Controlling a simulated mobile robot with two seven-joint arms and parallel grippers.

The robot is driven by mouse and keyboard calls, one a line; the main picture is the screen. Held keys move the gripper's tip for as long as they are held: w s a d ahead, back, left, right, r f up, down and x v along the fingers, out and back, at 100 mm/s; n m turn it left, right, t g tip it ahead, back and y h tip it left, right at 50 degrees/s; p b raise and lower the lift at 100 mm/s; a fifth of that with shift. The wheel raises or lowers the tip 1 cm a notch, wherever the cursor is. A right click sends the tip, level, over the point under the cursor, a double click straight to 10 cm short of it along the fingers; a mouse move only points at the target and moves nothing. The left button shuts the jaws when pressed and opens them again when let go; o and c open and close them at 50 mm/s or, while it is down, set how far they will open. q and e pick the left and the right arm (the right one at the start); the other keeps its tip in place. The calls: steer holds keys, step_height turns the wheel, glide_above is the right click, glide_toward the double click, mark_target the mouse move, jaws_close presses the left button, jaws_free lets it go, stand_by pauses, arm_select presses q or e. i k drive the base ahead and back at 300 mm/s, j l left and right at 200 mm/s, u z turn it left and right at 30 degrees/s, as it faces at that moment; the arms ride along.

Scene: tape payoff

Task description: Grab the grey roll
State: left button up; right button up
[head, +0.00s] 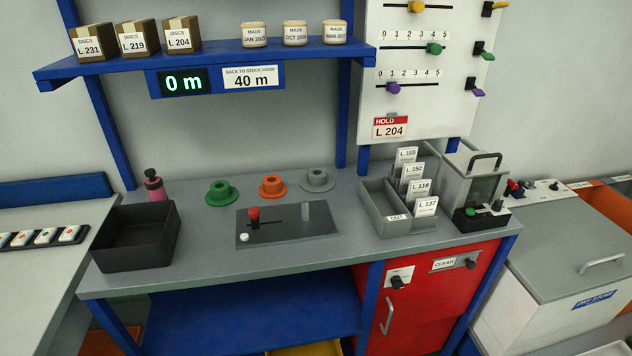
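The grey roll (318,180) lies flat at the back of the grey workbench (200,262), a wide flange with a raised hub. An orange roll (272,187) lies to its left, and a green roll (221,193) lies further left. The three rolls stand apart in a row. Neither of my grippers shows in the head view.
In front of the rolls is a dark plate (290,234) with a red-knobbed lever (254,215) and an upright grey post (306,211). A black bin (132,236) stands left, a grey card box (383,222) right. A blue shelf (215,58) overhangs behind.

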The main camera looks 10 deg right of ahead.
mark_target(317, 180)
steer(key=k+l+z, duration=0.15)
steer(key=l, duration=0.35)
steer(key=k+l+z, duration=0.1)
steer(key=l, duration=0.35)
steer(key=k+l+z, duration=0.15)
steer(key=l, duration=0.35)
steer(key=i, duration=0.05)
